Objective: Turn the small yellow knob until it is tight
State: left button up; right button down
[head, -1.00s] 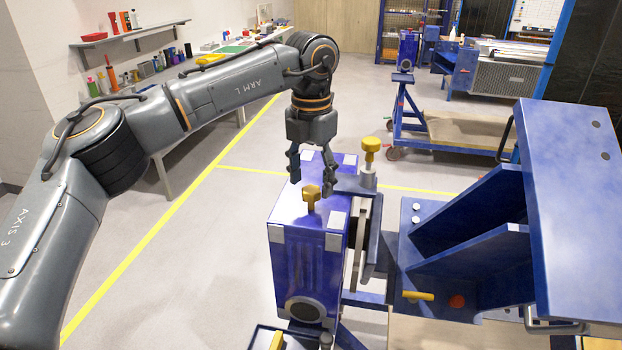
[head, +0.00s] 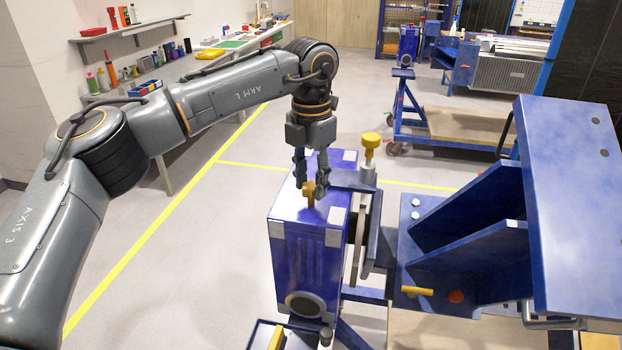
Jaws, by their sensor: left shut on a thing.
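The small yellow knob (head: 309,193) stands upright on top of the blue box of the jig (head: 290,233). My left gripper (head: 311,192) points down over the box top with its fingers on either side of the knob, shut on it. The fingers hide part of the knob. A larger yellow knob (head: 371,141) stands on a grey post just behind and to the right, apart from the gripper. My right gripper does not show.
A big blue angled bracket (head: 570,200) fills the right side, with a yellow handle (head: 417,291) below it. A blue trolley (head: 470,128) stands behind. A long bench with tools runs along the left wall. The floor at left is clear.

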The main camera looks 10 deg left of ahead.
aim_at(311, 185)
pick_arm(q)
jog(key=shift+m, duration=1)
jog(key=o, duration=1.2)
notch_tip(311, 185, up, 12)
jog(key=shift+r, duration=0.1)
